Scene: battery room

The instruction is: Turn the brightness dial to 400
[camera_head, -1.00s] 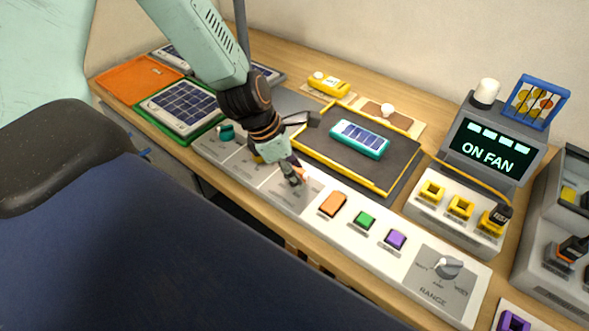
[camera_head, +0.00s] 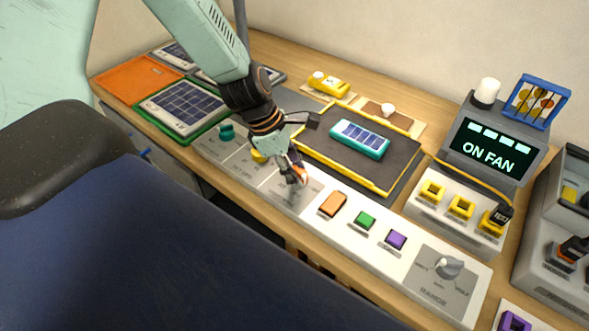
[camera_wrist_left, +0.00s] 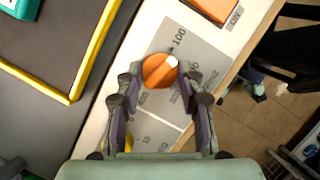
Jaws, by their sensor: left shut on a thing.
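The orange dial (camera_wrist_left: 158,71) sits on a grey panel (camera_wrist_left: 191,41) printed with "100" and "m2". A pale mark shows near its upper right edge, close to the "100". My left gripper (camera_wrist_left: 160,82) is shut on this dial, one finger on each side. In the head view my left gripper (camera_head: 297,178) points down at the panel and hides most of the dial.
A yellow dial (camera_head: 259,156) and a teal dial (camera_head: 226,131) stand left along the strip. An orange button (camera_head: 332,204), green button (camera_head: 364,220) and purple button (camera_head: 396,239) lie right. A yellow-edged tray (camera_head: 400,170) lies behind.

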